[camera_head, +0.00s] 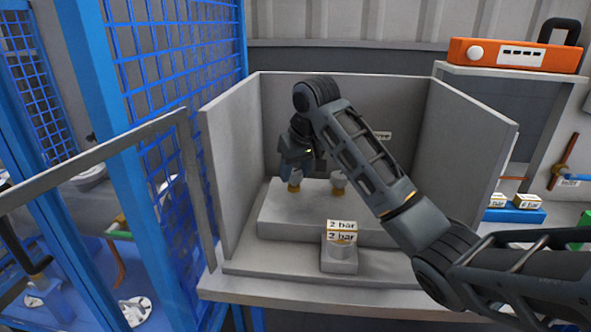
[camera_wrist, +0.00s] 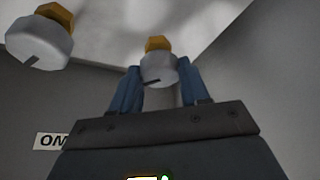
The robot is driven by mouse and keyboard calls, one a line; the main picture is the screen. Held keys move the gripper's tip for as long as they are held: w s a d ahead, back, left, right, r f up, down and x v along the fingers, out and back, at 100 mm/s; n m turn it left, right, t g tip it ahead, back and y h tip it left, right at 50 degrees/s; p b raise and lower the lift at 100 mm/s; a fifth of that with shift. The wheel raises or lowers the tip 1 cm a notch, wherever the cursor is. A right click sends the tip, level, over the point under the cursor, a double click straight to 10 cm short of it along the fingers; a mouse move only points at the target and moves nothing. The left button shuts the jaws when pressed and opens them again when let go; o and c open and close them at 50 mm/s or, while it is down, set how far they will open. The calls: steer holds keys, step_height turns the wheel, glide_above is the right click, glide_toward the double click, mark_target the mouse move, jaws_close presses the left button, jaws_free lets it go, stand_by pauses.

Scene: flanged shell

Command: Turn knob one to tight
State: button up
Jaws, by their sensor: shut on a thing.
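Two pale knobs on brass-coloured stems stand at a grey block inside the box. My gripper (camera_head: 294,174) is at the left knob (camera_head: 295,183) in the head view. In the wrist view its two blue fingers (camera_wrist: 158,78) are shut on this knob (camera_wrist: 158,69), one on each side. A dark mark on the knob's face points to the lower left. The other knob (camera_head: 338,181) stands to the right in the head view, partly behind my arm. It shows free at the upper left of the wrist view (camera_wrist: 38,44), with a dark mark too. I see no number on either knob.
Grey walls (camera_head: 232,150) enclose the knobs at both sides and the back. A small block with "2 bar" labels (camera_head: 341,232) stands in front. An "ON" label (camera_wrist: 52,141) shows in the wrist view. A blue mesh fence (camera_head: 165,65) stands left.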

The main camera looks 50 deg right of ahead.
steer(key=shift+r+p, duration=0.15)
steer(key=shift+p, duration=0.3)
steer(key=m+p, duration=0.2)
steer(key=shift+a+r+g+h+p, duration=0.1)
steer(key=shift+a+g+h+p, duration=0.1)
steer(key=shift+g+h+p, duration=0.15)
steer(key=m+p, duration=0.2)
steer(key=p, duration=0.1)
steer(key=shift+m+h+p, duration=0.3)
steer(key=shift+h, duration=0.05)
steer(key=m+g+p, duration=0.1)
steer(key=m+p, duration=0.2)
steer(key=shift+w+h, duration=0.15)
steer(key=shift+h, duration=0.25)
steer(key=shift+f+m+g+h+p, duration=0.25)
steer(key=shift+m+g+p, duration=0.3)
steer(key=shift+m, duration=0.65)
steer(key=o, duration=1.1)
steer(key=shift+c, duration=0.2)
